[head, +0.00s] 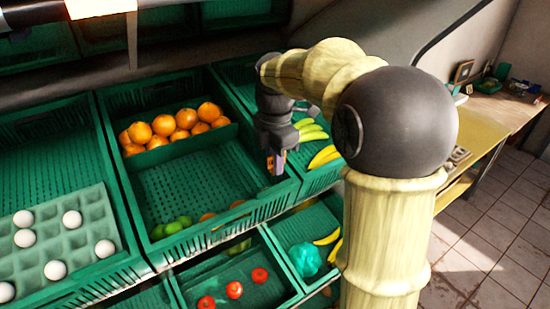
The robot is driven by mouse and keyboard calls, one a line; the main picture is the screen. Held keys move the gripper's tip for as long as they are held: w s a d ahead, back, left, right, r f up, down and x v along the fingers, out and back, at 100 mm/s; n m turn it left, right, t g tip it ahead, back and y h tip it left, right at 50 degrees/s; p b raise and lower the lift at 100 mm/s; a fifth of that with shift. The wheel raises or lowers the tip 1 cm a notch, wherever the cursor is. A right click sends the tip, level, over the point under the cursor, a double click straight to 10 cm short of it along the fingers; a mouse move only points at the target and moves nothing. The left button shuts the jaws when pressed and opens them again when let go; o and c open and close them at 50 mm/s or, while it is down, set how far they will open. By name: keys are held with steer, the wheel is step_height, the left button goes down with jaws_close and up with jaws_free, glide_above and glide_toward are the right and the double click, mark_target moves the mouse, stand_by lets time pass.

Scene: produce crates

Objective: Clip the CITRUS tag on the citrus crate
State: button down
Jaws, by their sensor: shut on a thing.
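The citrus crate (222,234) is green plastic, with oranges (172,127) behind a divider at its back. Green limes (171,227) and some orange fruit (208,216) lie along its front, and the middle is bare. My gripper (277,157) points down over the right front part of this crate. It is shut on a small, partly orange piece, the tag (277,167), mostly hidden by the fingers. I cannot read any lettering. I cannot tell whether the tag touches the crate's rim.
An egg crate (122,270) stands to the left and a banana crate (322,178) to the right. A lower crate (265,296) holds red tomatoes, beside one with bananas and a teal bundle (305,260). My arm hides part of the right side. A wooden desk (487,117) stands farther right.

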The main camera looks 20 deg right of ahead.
mark_target(275, 186)
steer(key=shift+f+b, duration=0.95)
steer(key=shift+f, duration=0.85)
steer(key=shift+p, duration=0.45)
stand_by(0.4)
steer(key=shift+w+f+b, duration=0.15)
steer(key=shift+f+b, duration=0.2)
steer(key=shift+f, duration=0.15)
stand_by(0.7)
steer(key=shift+f+b, duration=0.35)
steer(key=shift+f, duration=0.3)
stand_by(1.3)
steer(key=shift+s+f, duration=0.15)
steer(key=shift+s, duration=0.05)
stand_by(0.9)
steer(key=c, duration=0.9)
jaws_free()
steer(key=shift+w, duration=0.1)
steer(key=shift+c, duration=0.2)
